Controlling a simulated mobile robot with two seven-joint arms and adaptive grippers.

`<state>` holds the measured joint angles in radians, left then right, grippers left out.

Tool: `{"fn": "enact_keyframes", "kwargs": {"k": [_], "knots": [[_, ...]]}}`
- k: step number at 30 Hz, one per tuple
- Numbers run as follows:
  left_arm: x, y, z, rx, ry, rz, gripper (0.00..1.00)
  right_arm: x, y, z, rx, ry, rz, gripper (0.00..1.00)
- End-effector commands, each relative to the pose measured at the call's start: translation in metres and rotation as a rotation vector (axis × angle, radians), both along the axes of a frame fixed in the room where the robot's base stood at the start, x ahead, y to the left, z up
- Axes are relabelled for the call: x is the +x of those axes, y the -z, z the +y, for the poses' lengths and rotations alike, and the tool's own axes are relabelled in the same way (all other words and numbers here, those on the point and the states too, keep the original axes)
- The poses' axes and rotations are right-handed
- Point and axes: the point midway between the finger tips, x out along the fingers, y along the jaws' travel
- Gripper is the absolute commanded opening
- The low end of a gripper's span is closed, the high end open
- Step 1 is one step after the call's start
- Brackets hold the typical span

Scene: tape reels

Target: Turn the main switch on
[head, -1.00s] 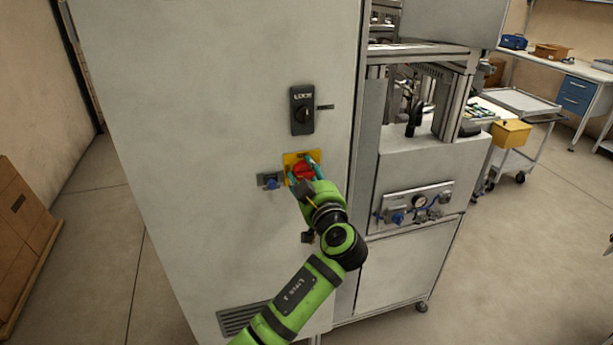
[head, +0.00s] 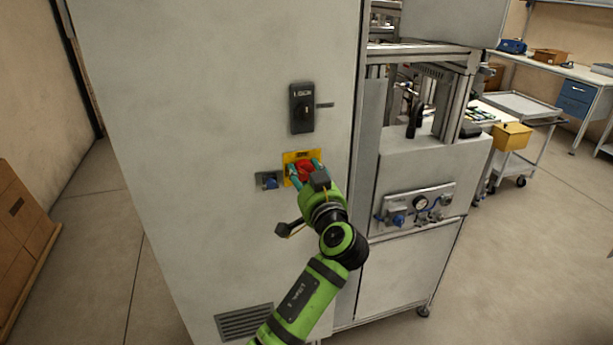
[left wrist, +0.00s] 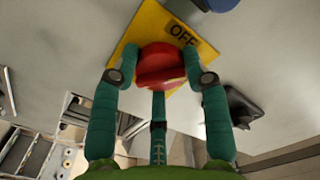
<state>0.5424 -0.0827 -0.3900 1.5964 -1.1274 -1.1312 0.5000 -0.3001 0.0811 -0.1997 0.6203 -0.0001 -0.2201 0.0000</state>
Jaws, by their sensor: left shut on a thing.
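The main switch is a red rotary knob (head: 304,171) on a yellow plate (head: 290,156) on the front of the grey cabinet. In the left wrist view the red knob (left wrist: 158,66) sits between my teal fingers, and the yellow plate (left wrist: 140,30) shows the label "OFF". My left gripper (head: 305,174) is shut on the knob, with a finger on either side of it. The hand partly hides the knob in the head view. My right gripper is not in view.
A black lock handle (head: 302,108) is above the switch, and a small blue knob (head: 269,181) is just left of it. Open floor lies on both sides.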

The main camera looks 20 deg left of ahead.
Motion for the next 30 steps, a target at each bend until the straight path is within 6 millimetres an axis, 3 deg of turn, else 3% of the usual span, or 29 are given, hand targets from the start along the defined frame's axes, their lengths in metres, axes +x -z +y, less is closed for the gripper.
{"fn": "enact_keyframes", "kwargs": {"k": [1, 21, 30], "knots": [[-0.001, 0.009, 0.002, 0.032, -0.008, 0.046, 0.13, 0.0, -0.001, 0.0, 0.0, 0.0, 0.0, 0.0], [-0.002, 0.005, 0.005, 0.546, -0.007, 0.393, 0.13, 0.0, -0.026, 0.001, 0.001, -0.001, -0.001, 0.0], [-0.002, 0.005, 0.005, 0.698, -0.008, 0.495, 0.13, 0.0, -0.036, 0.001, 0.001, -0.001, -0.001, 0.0]]}}
